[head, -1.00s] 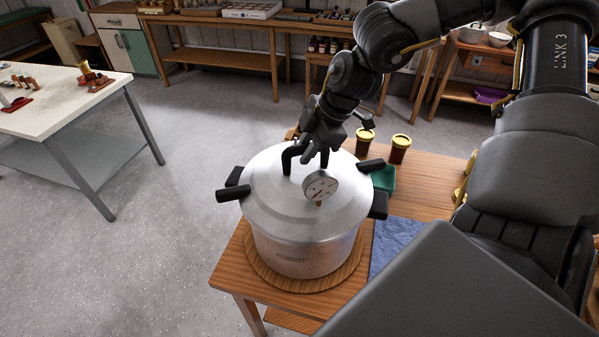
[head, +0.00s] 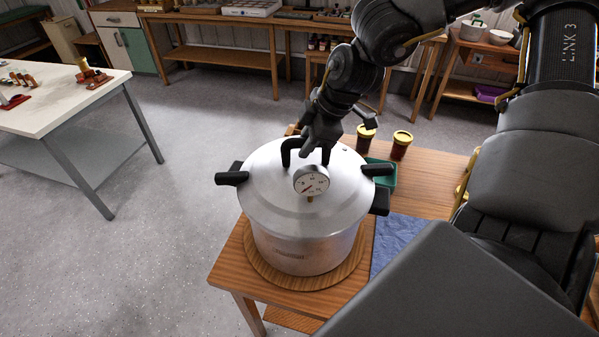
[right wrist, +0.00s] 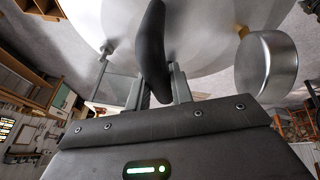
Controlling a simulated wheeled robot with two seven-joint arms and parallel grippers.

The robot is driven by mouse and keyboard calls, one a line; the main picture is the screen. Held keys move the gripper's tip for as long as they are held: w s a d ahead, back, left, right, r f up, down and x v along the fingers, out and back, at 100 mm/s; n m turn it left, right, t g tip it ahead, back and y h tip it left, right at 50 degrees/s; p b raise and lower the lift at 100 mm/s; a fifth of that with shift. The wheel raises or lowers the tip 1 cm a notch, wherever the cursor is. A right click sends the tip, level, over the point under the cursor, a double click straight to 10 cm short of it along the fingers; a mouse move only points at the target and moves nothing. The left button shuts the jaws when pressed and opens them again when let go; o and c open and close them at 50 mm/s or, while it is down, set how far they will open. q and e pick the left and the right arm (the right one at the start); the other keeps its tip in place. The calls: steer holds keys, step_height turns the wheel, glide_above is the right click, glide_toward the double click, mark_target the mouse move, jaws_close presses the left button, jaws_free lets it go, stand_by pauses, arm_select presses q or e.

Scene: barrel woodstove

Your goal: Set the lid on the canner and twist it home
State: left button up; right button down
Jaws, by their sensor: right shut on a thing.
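The silver canner (head: 305,247) stands on a round wooden board on the small wooden table. Its domed lid (head: 270,195) sits on top, with a round dial gauge (head: 311,181) and a black arched handle (head: 287,150). The lid's side grips lie close over the canner's side handles, nearly lined up; the right lower handle (head: 380,202) shows below its lid grip. My right gripper (head: 318,150) is shut on the lid's arched handle, which also shows between the fingers in the right wrist view (right wrist: 151,50). My left gripper is not in view.
Two amber jars with yellow lids (head: 401,145) and a green tray (head: 383,177) stand behind the canner. A blue cloth (head: 398,243) lies to its right. A white-topped table (head: 60,105) stands at left, across open floor.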

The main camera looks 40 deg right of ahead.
steer(key=shift+w+r+m+b, duration=0.15)
steer(key=shift+m+b, duration=0.2)
steer(key=shift+m, duration=0.05)
steer(key=shift+m+h+b, duration=0.3)
steer(key=shift+m+b, duration=0.1)
steer(key=shift+m+t+b, duration=0.3)
steer(key=shift+m+b, duration=0.1)
steer(key=shift+m, duration=0.1)
